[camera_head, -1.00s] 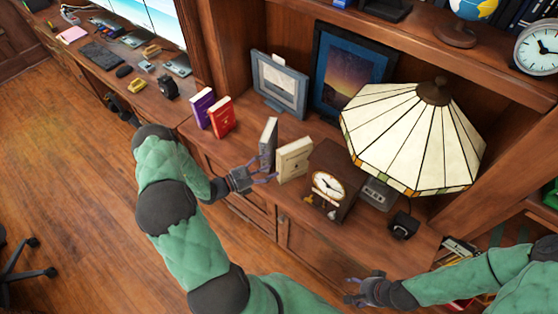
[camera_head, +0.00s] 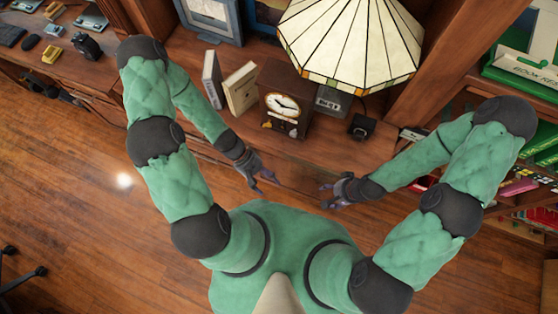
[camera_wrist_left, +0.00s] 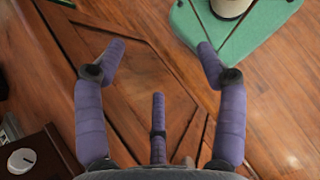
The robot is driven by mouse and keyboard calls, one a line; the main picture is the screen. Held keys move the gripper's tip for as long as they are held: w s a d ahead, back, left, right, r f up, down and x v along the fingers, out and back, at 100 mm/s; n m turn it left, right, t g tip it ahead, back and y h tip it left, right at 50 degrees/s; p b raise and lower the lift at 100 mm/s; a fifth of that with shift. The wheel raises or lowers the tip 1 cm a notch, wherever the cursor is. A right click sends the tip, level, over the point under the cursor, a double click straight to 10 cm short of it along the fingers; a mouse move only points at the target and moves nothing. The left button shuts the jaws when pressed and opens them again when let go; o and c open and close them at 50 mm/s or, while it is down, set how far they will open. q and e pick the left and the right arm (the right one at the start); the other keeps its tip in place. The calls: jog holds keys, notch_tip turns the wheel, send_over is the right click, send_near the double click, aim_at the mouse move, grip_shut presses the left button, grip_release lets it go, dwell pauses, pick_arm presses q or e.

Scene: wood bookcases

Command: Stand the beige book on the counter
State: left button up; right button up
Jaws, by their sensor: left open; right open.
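The beige book (camera_head: 240,89) stands upright on the wooden counter (camera_head: 318,143), between a grey book (camera_head: 212,79) on its left and a dark wooden clock (camera_head: 285,97) on its right. My left gripper (camera_head: 266,184) is open and empty, in front of the counter's edge and apart from the book. In the left wrist view its purple fingers (camera_wrist_left: 160,58) are spread with nothing between them. My right gripper (camera_head: 327,194) is open and empty, also in front of the counter, facing the left one. The beige book is not visible in the left wrist view.
A grey picture frame (camera_head: 209,18) is at the back. Shelves with a green box (camera_head: 525,70) are at right. The floor (camera_head: 70,220) at left is largely clear.

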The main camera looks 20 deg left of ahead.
pick_arm(q)
jog(key=d+m+t+y, duration=0.1)
jog(key=m, duration=0.2)
jog(key=w+d+m+t+y, duration=0.1)
jog(key=m, duration=0.3)
jog(key=w+d+m+y, duration=0.1)
jog(key=d+m+y, duration=0.1)
jog(key=m, duration=0.1)
jog(key=shift+w+d+f+m+t, duration=0.1)
jog(key=shift+w+f+m+t, duration=0.05)
jog(key=shift+w+m+t, duration=0.2)
jog(key=shift+s, duration=0.1)
